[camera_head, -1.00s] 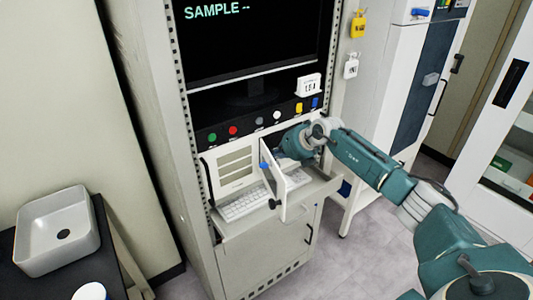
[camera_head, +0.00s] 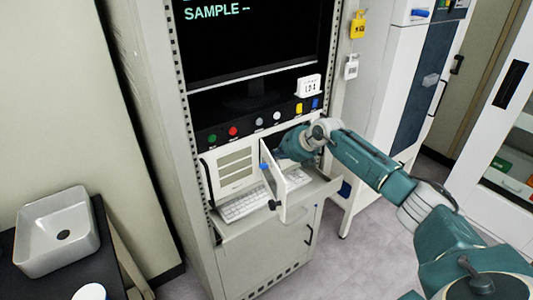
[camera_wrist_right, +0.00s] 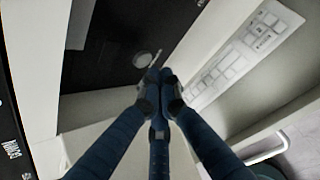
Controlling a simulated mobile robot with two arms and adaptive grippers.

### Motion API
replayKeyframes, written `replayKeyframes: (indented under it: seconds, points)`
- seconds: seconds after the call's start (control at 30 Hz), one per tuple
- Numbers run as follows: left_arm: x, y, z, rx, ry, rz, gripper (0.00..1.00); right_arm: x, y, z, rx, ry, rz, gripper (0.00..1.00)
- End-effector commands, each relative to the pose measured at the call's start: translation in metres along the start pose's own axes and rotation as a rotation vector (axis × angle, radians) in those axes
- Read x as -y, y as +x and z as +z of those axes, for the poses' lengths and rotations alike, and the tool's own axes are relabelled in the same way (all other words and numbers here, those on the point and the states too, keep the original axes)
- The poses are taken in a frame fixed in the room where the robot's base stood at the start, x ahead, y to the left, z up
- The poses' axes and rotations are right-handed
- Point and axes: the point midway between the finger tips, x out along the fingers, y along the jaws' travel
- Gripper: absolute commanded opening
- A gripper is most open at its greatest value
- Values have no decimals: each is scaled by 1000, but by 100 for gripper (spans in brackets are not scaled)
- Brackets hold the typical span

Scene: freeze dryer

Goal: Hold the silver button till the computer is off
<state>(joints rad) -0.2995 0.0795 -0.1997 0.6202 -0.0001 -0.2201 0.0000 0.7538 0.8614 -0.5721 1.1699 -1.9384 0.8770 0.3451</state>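The computer is a white case (camera_head: 236,170) in the rack, with its small front door (camera_head: 284,182) swung open. In the right wrist view, a round silver button (camera_wrist_right: 143,60) sits on a dark panel. My right gripper (camera_wrist_right: 158,78) has its dark fingers drawn together, with nothing visible between them. Its tips lie just below the button in that view; I cannot tell whether they touch it. In the head view my right gripper is mostly hidden behind the open door. My left gripper is not in view.
The monitor (camera_head: 255,40) above is lit with "SAMPLE --". A strip of coloured buttons (camera_head: 233,131) runs below it. A white keyboard (camera_head: 243,206) lies on the pull-out shelf (camera_head: 235,228). A sink (camera_head: 57,229) stands at the left.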

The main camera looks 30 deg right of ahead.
Motion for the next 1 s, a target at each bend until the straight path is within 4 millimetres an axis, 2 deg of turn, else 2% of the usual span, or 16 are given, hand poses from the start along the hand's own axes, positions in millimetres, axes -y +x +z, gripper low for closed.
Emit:
replayKeyframes:
  seconds: [1.0]
  points:
    - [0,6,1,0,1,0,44,-3,8,7,0,0,0,0]
